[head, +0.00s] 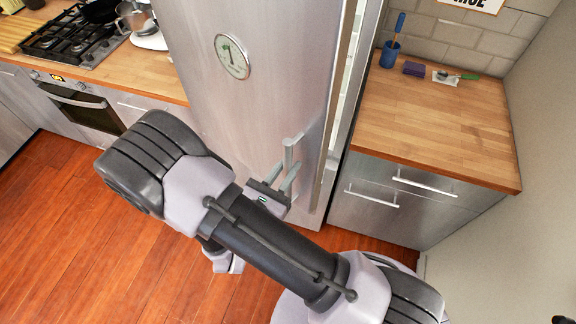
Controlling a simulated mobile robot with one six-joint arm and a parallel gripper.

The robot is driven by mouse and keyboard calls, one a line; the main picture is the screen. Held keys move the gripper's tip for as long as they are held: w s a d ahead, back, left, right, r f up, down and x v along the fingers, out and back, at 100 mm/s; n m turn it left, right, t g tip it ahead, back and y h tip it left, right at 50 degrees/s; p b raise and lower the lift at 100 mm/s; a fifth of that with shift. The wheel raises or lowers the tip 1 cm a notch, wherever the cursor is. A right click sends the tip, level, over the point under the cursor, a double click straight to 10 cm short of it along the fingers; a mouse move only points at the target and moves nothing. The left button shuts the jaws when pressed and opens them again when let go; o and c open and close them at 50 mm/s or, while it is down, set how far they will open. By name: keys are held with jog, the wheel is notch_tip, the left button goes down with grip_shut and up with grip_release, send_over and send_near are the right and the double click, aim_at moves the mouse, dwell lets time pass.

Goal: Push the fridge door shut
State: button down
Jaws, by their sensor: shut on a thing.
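The fridge door (240,110) is a tall steel panel in the middle of the head view, with a round badge near its top. It stands ajar: a gap along its right edge shows the pale fridge interior (352,85). The door handle (289,152) is a grey bar low on the right side of the door. My gripper (284,180) is at the handle, shut on it. My arm hides part of the door's lower edge, and the fingers partly cover the handle.
A wooden counter (435,130) with steel drawers (385,200) stands right of the fridge, holding a blue cup (390,54) with a brush. A hob (75,38) and oven are at the left. The wooden floor (70,220) at the left is clear.

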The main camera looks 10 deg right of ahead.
jog(key=c, duration=1.3)
grip_release()
jog(key=shift+o, duration=0.2)
jog(key=v, duration=1.7)
jog(key=shift+s, duration=0.15)
jog(key=shift+a, duration=0.15)
